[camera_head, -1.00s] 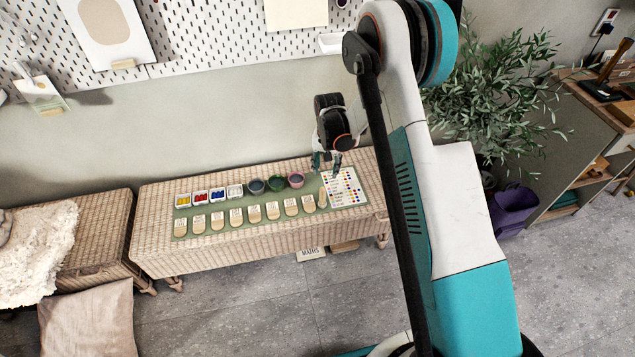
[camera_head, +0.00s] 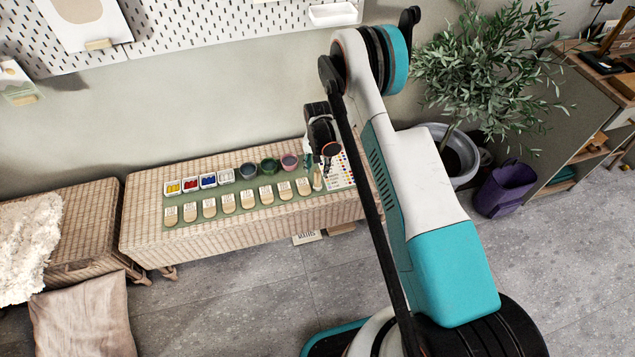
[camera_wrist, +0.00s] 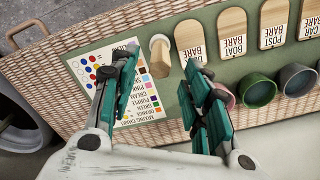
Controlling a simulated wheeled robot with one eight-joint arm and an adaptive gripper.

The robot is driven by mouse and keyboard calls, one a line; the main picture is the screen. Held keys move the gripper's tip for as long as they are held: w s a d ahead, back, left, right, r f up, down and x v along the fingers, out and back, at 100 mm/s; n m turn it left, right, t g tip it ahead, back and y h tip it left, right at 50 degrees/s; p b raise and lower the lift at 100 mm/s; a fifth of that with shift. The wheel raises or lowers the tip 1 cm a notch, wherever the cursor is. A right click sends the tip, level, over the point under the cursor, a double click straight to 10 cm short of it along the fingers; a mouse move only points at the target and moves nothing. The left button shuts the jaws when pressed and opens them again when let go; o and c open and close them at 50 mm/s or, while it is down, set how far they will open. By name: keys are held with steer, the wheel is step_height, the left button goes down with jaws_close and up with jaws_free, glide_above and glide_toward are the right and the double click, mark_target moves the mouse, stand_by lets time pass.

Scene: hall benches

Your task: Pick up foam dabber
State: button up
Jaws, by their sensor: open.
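The foam dabber (camera_wrist: 160,58) has a round wooden handle and a pale end. It stands on the green mat between the colour chart and the row of wooden tags in the wrist view, and shows small in the head view (camera_head: 317,179). My gripper (camera_wrist: 158,66) is open and empty, its two teal-and-black fingers spread to either side of the dabber in the picture. I cannot tell how far above the dabber the fingertips are. In the head view my gripper (camera_head: 316,162) hangs low over the right end of the bench.
The wicker bench (camera_head: 145,210) carries a green mat with labelled wooden tags (camera_head: 228,203), small paint trays (camera_head: 208,180) and dark cups (camera_head: 270,166). The colour chart (camera_wrist: 120,90) lies beside the dabber. A potted plant (camera_head: 450,150) and purple bin (camera_head: 503,188) stand to the right.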

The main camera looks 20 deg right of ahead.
mark_target(317, 171)
step_height(317, 171, down, 5)
steer(key=b, duration=0.2)
steer(key=shift+f+b, duration=0.15)
steer(key=shift+b, duration=0.25)
jaws_close()
